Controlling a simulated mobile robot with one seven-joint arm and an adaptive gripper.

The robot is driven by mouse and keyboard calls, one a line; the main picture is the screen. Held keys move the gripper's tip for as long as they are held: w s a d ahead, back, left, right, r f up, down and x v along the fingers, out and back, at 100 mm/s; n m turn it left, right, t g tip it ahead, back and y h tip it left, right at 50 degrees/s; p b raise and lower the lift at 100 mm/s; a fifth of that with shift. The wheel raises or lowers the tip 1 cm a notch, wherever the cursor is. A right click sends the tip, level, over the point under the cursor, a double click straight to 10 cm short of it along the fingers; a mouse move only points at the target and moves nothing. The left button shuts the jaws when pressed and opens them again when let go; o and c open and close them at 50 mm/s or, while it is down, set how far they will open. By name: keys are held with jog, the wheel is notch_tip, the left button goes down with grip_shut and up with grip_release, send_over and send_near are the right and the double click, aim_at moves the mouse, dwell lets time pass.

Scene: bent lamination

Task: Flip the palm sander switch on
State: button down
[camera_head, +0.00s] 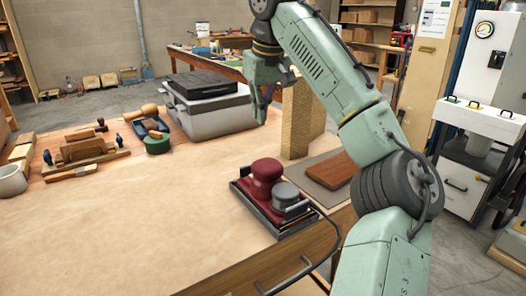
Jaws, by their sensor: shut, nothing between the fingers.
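The palm sander (266,187) is a dark red and grey tool with a flat square base. It sits near the front right edge of the workbench (165,214), with a dark cord curving down over the edge. I cannot make out its switch at this size. My gripper (264,112) is shut and empty, pointing down. In the picture it is above and behind the sander, apart from it, between the grey case and the wooden post. My pale green arm reaches in from the lower right.
A grey case with a black lid (208,104) stands behind the sander. A tall wooden post (298,118) and a brown board (332,170) are to the right. The bench's middle is clear.

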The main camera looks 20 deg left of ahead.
jog(key=shift+s+r, duration=0.1)
jog(key=shift+s, duration=0.1)
jog(key=x, duration=0.4)
jog(key=p+x, duration=0.1)
jog(key=x, duration=0.4)
jog(key=d+p+x, duration=0.1)
jog(key=x, duration=0.4)
jog(key=shift+s, duration=0.15)
jog(key=shift+s, duration=0.1)
